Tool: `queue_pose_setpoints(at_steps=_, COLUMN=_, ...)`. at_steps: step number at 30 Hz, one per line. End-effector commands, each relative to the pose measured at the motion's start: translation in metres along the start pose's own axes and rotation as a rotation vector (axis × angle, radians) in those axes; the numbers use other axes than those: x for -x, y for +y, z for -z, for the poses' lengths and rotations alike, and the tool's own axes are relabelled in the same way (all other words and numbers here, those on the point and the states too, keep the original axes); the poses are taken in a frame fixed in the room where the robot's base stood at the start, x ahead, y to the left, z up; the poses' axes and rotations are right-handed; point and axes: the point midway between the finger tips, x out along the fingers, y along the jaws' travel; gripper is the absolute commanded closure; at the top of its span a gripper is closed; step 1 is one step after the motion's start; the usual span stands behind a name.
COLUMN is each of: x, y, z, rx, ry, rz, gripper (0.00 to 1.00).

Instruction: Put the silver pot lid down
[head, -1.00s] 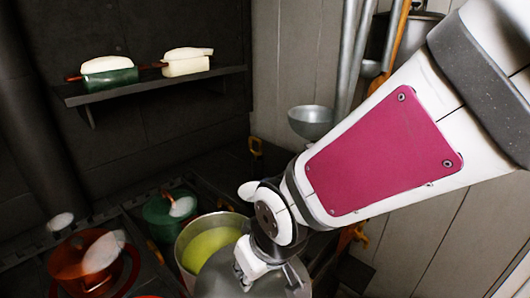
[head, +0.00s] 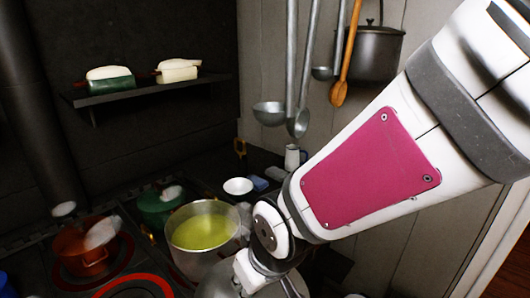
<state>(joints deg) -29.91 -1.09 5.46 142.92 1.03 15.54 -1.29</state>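The silver pot lid (head: 217,283) is at the bottom of the head view, partly cut off by the frame edge. My gripper (head: 262,274) is over its right side; the fingertips are hidden, but the lid keeps its place under the gripper and looks held. A silver pot (head: 196,262) with yellow-green contents stands open on the stove just behind the lid. The lid overlaps the pot's lower front in the picture; I cannot tell its height above the stove.
An orange-red pot (head: 75,256) and a green pot (head: 155,207) stand to the left. A red-ringed burner (head: 150,278) is bare at front left. A white bowl (head: 238,187) and a jug (head: 292,158) stand behind. Ladles (head: 270,113) and a dark pot (head: 374,48) hang on the wall.

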Motion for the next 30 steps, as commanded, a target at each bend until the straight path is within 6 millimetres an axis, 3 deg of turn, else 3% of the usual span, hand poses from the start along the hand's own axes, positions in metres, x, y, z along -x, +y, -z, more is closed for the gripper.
queue_pose_setpoints(at_steps=14, x=-0.041, y=0.094, z=-0.006, rx=-0.19, ry=-0.005, rz=-0.079, gripper=1.0)
queue_pose_setpoints(at_steps=17, x=-0.054, y=0.123, z=-0.008, rx=-0.248, ry=-0.005, rz=-0.103, gripper=1.0)
queue_pose_setpoints(at_steps=24, x=-0.096, y=0.218, z=-0.014, rx=-0.437, ry=-0.006, rz=-0.181, gripper=1.0)
queue_pose_setpoints(at_steps=30, x=-0.12, y=0.273, z=-0.015, rx=-0.546, ry=-0.003, rz=-0.228, gripper=1.0)
